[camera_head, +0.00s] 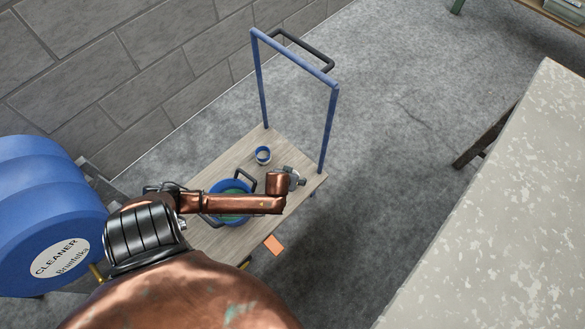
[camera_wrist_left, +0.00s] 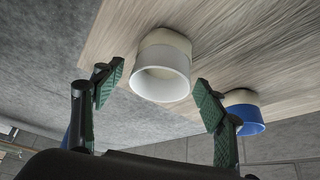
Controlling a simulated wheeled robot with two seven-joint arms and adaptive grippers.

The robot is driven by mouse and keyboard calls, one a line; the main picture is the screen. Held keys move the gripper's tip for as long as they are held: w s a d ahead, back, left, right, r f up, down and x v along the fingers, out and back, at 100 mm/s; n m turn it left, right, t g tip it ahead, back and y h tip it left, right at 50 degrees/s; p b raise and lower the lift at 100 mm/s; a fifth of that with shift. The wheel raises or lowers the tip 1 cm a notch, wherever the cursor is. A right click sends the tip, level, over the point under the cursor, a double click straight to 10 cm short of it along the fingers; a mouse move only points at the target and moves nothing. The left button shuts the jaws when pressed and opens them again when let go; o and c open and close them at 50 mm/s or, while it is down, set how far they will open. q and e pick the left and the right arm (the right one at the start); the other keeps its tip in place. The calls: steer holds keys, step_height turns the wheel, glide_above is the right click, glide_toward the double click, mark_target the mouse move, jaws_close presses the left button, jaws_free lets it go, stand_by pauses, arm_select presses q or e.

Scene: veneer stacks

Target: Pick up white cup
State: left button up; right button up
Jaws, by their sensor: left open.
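In the left wrist view, the white cup (camera_wrist_left: 163,77) stands on the wooden deck (camera_wrist_left: 225,35), its opening facing the camera and its base cream. My left gripper (camera_wrist_left: 158,93) is open, with its green-padded fingers to either side of the cup. I see a gap on the right; contact on the left cannot be told. In the head view, my left gripper (camera_head: 292,179) is over the right part of the cart deck (camera_head: 232,160), and the white cup cannot be made out there. My right gripper is not in view.
A blue cup (camera_head: 263,155) stands near the gripper; it also shows in the left wrist view (camera_wrist_left: 247,119). A blue pot (camera_head: 224,187) lies partly under my arm. The cart's blue handle frame (camera_head: 262,85) rises behind. A blue cleaner drum (camera_head: 45,210) stands left, a speckled table (camera_head: 510,210) right.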

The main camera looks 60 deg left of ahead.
arm_select(q)
steer(key=c, duration=1)
steer(key=shift+r, duration=0.15)
steer(key=shift+c, duration=0.2)
